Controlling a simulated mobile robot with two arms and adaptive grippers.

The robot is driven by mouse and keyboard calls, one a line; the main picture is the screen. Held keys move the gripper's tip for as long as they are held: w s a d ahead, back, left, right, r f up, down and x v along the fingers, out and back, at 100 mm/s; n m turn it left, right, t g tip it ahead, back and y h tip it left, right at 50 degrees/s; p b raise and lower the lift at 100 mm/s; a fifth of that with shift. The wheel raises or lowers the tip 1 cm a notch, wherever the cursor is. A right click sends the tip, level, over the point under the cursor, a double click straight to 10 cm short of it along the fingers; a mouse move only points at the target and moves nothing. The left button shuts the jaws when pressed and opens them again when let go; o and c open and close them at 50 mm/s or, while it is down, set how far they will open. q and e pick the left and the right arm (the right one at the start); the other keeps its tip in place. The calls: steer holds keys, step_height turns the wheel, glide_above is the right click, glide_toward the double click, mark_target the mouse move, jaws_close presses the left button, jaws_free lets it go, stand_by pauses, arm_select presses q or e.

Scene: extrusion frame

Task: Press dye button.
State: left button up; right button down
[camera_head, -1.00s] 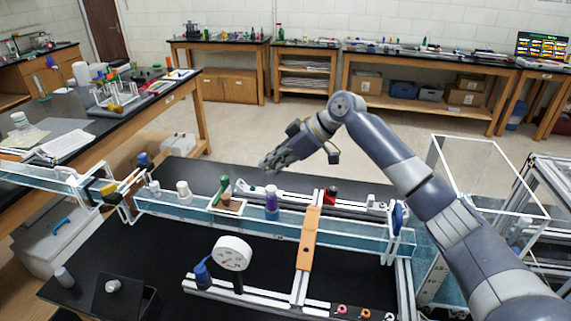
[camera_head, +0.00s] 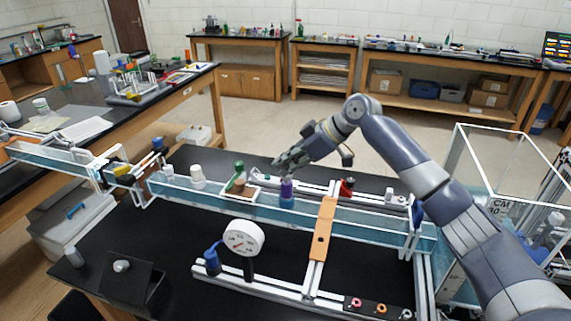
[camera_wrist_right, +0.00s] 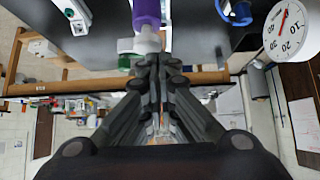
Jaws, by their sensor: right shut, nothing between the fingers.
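A purple dye bottle (camera_head: 287,195) stands upright at the clear water channel (camera_head: 340,217), near its middle. In the right wrist view its purple body (camera_wrist_right: 146,12) shows at the top, with a pale top part (camera_wrist_right: 148,40) toward my fingertips. My right gripper (camera_head: 278,164) is shut and empty, just above and behind the bottle top in the head view. In the right wrist view its fingertips (camera_wrist_right: 157,66) lie close to the pale top; I cannot tell whether they touch. A separate dye button is not clearly distinguishable. My left gripper is not in view.
A green-capped bottle (camera_head: 238,175) and white caps (camera_head: 197,175) stand left of the purple bottle. A red and black part (camera_head: 347,186) sits to the right. A round dial gauge (camera_head: 244,238) and an orange plate (camera_head: 323,230) are in front.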

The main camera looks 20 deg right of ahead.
steer(key=shift+f, duration=0.95)
steer(key=shift+r, duration=0.15)
step_height(320, 180, up, 10)
